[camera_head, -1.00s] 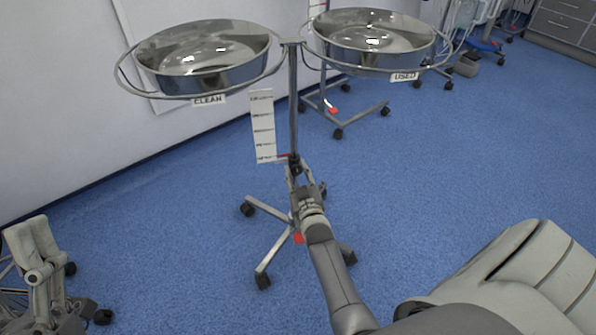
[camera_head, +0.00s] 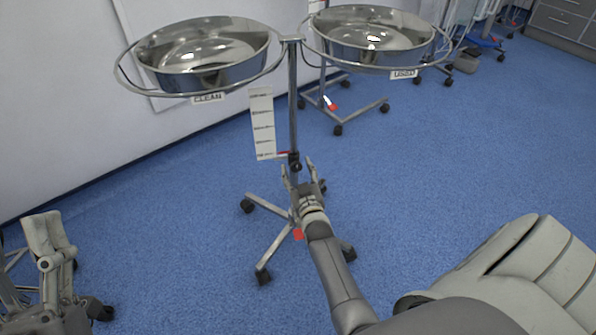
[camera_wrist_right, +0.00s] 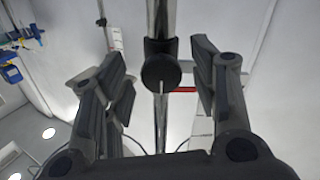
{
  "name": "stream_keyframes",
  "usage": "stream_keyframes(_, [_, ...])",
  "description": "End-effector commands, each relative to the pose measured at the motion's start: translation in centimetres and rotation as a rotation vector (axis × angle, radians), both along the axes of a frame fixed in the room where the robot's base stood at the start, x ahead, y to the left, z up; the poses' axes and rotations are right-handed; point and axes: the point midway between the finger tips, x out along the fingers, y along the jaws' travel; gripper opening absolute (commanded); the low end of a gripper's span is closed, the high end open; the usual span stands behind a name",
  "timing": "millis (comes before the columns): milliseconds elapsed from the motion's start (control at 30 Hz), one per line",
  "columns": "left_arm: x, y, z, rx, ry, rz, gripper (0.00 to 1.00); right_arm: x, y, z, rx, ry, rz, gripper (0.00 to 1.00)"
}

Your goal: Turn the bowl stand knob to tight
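The bowl stand has a thin metal pole (camera_head: 293,105) carrying two steel bowls, and its black knob (camera_head: 294,160) sits partway up the pole. In the right wrist view the round black knob (camera_wrist_right: 161,71) shows in front of the pole, with a pale line on its lower face. My right gripper (camera_head: 299,168) is open just below and in front of the knob. In the wrist view its two fingers (camera_wrist_right: 160,85) stand either side of the knob, apart from it. My left gripper (camera_head: 45,225) is at the lower left, far from the stand; its finger state is unclear.
The left bowl (camera_head: 205,55) is labelled CLEAN and the right bowl (camera_head: 372,38) USED. A white scale card (camera_head: 262,124) hangs beside the pole. The wheeled base (camera_head: 270,208) stands on blue floor. Another wheeled stand (camera_head: 350,118) is behind. Floor to the right is open.

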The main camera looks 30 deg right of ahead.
Motion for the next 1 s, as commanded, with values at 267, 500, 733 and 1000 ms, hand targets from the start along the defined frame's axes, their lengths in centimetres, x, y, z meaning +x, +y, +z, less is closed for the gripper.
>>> stream_keyframes(267, [0.0,0.0,0.0,-0.001,0.000,-0.001,0.54,0.1,0.0,0.3,-0.002,-0.002,0.001,0.54])
stream_keyframes(500, [0.0,0.0,0.0,-0.001,0.000,-0.001,0.54,0.1,0.0,2.5,-0.003,-0.005,0.001,0.54])
stream_keyframes(733, [0.0,0.0,0.0,-0.001,0.000,-0.001,0.54,0.0,0.0,6.2,-0.003,-0.005,0.000,0.54])
stream_keyframes(1000, [0.0,0.0,0.0,-0.001,0.000,-0.001,0.54,0.0,0.0,9.4,-0.002,-0.002,0.001,0.54])
